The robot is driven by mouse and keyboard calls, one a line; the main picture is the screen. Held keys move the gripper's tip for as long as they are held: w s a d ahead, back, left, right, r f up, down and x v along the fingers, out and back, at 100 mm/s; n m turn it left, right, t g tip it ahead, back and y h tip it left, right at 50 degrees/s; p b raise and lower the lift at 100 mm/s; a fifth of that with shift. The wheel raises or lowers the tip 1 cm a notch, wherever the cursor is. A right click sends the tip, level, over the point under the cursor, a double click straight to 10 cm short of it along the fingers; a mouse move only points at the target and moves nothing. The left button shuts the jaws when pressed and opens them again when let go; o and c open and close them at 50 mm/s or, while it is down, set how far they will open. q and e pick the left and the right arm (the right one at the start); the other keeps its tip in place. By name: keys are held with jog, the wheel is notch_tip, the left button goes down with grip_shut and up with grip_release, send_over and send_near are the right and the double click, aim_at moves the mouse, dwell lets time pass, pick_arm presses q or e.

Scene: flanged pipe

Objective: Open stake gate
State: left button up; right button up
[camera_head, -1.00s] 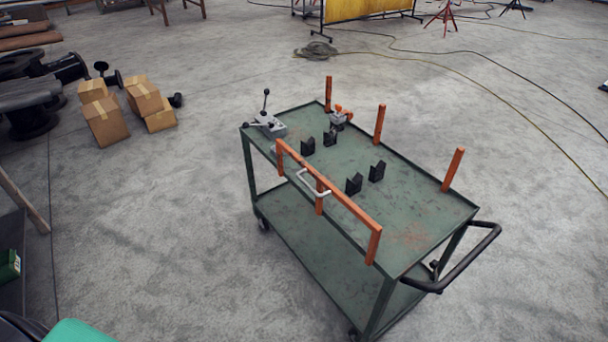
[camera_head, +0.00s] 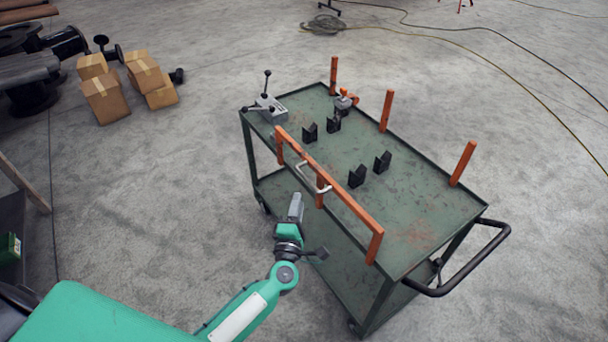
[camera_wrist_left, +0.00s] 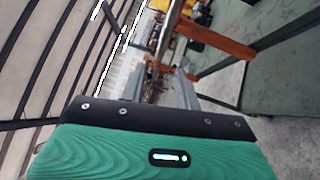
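The stake gate (camera_head: 345,200) is an orange bar on short posts along the near long edge of the green cart (camera_head: 425,225). It stands closed along that edge, with a pale U-shaped handle (camera_head: 299,172) on its outer side. My left gripper (camera_head: 297,203) is just outside the cart, below and in front of the handle, and apart from it. Its grey fingers point up toward the bar; their gap cannot be made out. In the left wrist view the fingers (camera_wrist_left: 184,92) show small, with an orange part of the gate (camera_wrist_left: 218,42) beyond them. My right gripper is not in view.
The cart top carries several black V-blocks (camera_head: 357,177), a grey lever clamp (camera_head: 266,106) and upright orange stakes (camera_head: 386,110). A black push handle (camera_head: 480,265) sticks out at the right. Cardboard boxes (camera_head: 106,100) stand at left. Floor left of the cart is clear.

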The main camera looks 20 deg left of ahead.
aim_at(304, 176)
pick_arm(q)
jog(key=w, duration=0.3)
jog(key=w+a, duration=0.1)
jog(key=w, duration=0.2)
jog(key=w+r+p, duration=0.1)
jog(key=w, duration=0.2)
jog(key=shift+w+a+r, duration=0.1)
jog(key=shift+w+a, duration=0.1)
jog(key=shift+w, duration=0.2)
grip_shut()
